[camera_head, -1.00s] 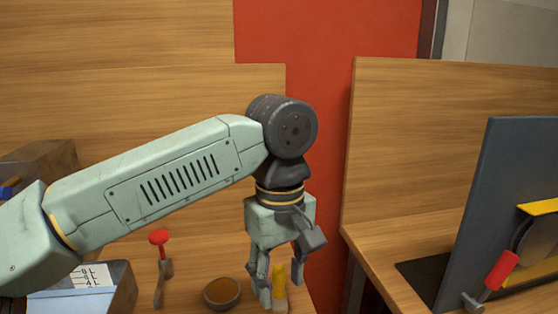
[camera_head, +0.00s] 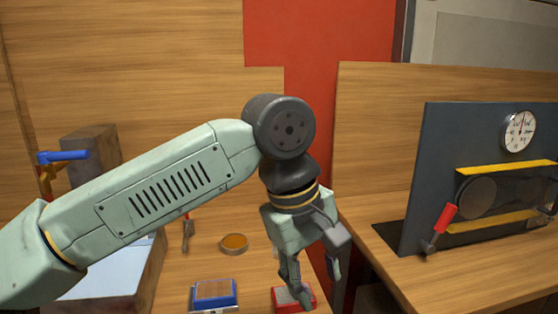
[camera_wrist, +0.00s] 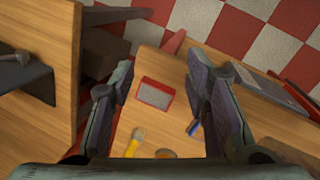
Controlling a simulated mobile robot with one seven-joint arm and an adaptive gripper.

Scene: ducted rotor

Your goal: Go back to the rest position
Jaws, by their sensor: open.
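My gripper (camera_head: 310,285) points down over the right part of the left wooden bench in the head view. In the wrist view my gripper (camera_wrist: 163,95) shows its two fingers spread apart with nothing between them. Below it, a red box with a grey top (camera_wrist: 156,95) lies on the bench; it also shows in the head view (camera_head: 283,297), partly hidden by a finger. A yellow-handled object (camera_wrist: 133,142) and a round brown dish (camera_wrist: 165,154) lie on the bench nearby. The dish also shows in the head view (camera_head: 234,243).
A grey panel (camera_head: 430,170) with a gauge (camera_head: 518,131), yellow guards and a red-handled lever (camera_head: 440,225) stands on the right bench. A blue-handled valve (camera_head: 62,156) is at left. A gap separates the benches.

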